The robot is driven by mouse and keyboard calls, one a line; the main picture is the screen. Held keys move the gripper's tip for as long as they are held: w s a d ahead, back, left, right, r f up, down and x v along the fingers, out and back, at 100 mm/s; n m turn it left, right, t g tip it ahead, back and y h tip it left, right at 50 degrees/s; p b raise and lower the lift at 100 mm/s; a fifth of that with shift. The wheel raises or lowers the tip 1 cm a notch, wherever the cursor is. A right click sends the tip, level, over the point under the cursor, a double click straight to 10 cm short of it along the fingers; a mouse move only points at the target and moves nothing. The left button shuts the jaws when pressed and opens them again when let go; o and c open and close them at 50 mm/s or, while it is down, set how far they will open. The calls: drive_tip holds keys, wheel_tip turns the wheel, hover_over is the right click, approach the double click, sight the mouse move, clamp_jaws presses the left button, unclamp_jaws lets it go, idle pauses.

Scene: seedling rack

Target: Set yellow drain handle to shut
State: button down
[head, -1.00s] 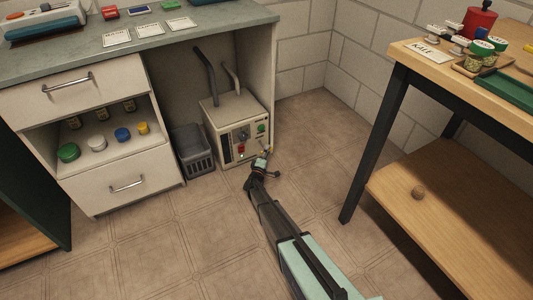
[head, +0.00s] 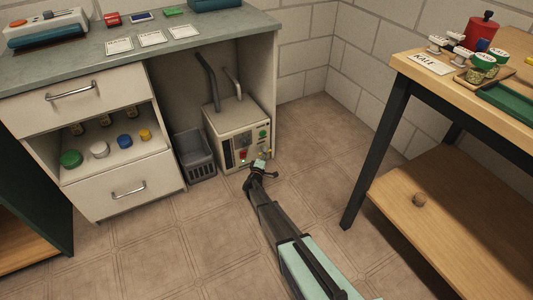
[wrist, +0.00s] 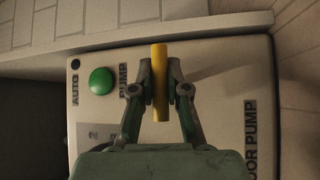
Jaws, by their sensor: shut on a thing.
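The yellow drain handle (wrist: 160,104) is a straight yellow bar on the front panel of the pump box (head: 229,127). In the wrist view it runs up and down the picture, between AUTO PUMP and partly hidden DOOR PUMP lettering. My gripper (wrist: 161,84) is shut on it, with one finger on each side. In the head view my gripper (head: 261,162) is at the lower right of the box front, and the handle is very small there. The fingers hide part of the panel behind them.
A green button (wrist: 101,81) is left of the handle. A grey basket (head: 197,160) stands left of the box, under the counter (head: 100,55). Two pipes rise from the box. A wooden table (head: 440,72) with a low shelf is at the right. Floor between is clear.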

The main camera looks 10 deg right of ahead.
drive_tip(key=shift+w+a, duration=0.25)
drive_tip(key=shift+w, duration=0.35)
drive_tip(key=c, duration=1.1)
unclamp_jaws()
drive_tip(key=shift+c, duration=0.2)
drive_tip(key=v, duration=1.2)
